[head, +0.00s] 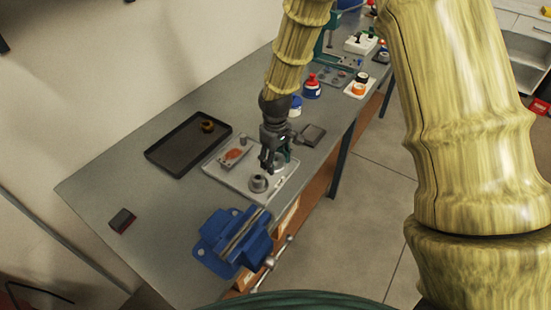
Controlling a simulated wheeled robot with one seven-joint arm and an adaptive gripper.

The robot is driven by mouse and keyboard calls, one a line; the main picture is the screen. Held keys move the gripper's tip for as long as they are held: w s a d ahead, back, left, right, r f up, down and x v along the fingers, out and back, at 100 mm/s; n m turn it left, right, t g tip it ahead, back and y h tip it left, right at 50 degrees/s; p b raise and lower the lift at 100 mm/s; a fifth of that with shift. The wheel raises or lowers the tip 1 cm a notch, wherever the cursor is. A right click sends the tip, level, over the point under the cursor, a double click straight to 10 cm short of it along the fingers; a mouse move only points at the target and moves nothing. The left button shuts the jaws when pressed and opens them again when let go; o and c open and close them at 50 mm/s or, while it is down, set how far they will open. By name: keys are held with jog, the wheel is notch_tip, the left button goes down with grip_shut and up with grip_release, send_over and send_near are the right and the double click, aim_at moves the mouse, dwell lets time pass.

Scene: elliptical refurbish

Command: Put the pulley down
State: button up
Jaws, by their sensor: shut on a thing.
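My gripper (269,163) points down over the right part of a light grey tray (222,176). It is shut on a small grey part, which I take to be the pulley (280,160); the fingers hide much of it. I cannot tell whether the held part touches the tray. A grey round part with a hole (258,183) sits on the tray just in front of my gripper. An orange-marked part (234,154) lies at the tray's left.
A black tray (165,157) holding a dark gold ring (207,126) lies left. A blue vise (232,240) stands at the front edge. A small dark block (122,220) lies front left. A dark flat box (313,135) and bottles (311,88) stand behind right.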

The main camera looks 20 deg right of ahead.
jog(key=shift+f, duration=0.15)
jog(key=o, duration=0.8)
jog(key=shift+w+f, duration=0.1)
jog(key=shift+w, duration=0.1)
jog(key=shift+s, duration=0.1)
jog(key=shift+r, duration=0.35)
notch_tip(320, 180, up, 12)
jog(key=b, duration=0.3)
jog(key=shift+f, duration=0.15)
